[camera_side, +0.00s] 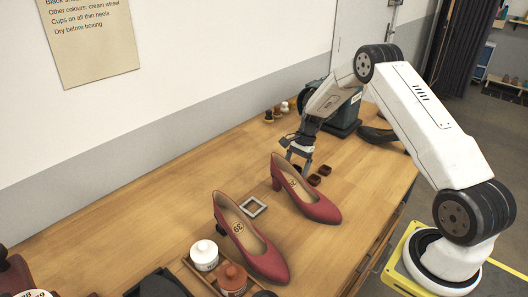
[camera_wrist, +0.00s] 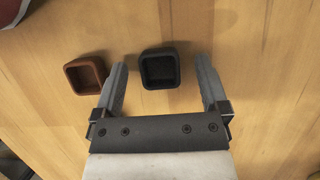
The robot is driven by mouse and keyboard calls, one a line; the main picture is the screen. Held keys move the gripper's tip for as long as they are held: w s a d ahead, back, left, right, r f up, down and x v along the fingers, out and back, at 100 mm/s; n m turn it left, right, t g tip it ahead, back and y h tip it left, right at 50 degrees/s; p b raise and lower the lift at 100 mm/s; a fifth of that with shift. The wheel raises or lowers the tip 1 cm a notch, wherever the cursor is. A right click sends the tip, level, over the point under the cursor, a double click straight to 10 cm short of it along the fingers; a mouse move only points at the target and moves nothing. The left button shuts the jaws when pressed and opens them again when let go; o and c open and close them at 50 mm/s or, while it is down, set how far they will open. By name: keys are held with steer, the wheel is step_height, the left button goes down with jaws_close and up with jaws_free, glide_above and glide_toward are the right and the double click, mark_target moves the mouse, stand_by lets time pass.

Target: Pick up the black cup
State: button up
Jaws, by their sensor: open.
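The black cup (camera_wrist: 160,84) is a small square cup with rounded corners and a dark hollow, open side up. In the wrist view it lies between the two fingertips of my gripper (camera_wrist: 160,63), with a gap on each side. My gripper is open and holds nothing. In the side view my gripper (camera_side: 300,152) points down over the bench beside the small cups; I cannot clearly tell the black one there. A brown cup (camera_wrist: 85,76) of the same shape sits left of the left finger in the wrist view.
A red shoe (camera_side: 312,203) stands just in front, another red shoe (camera_side: 250,240) nearer. Bare wood lies left of my gripper.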

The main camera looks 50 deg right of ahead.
jaws_close()
stand_by(0.4)
steer(key=shift+r, duration=0.85)
steer(key=s+a+r, duration=0.2)
steer(key=s+r, duration=0.3)
steer(key=s, duration=0.1)
steer(key=s+a+r, duration=0.2)
steer(key=s+r, duration=0.4)
steer(key=s, duration=0.1)
steer(key=shift+a+r, duration=0.15)
steer(key=shift+a, duration=0.15)
steer(key=shift+s, duration=0.15)
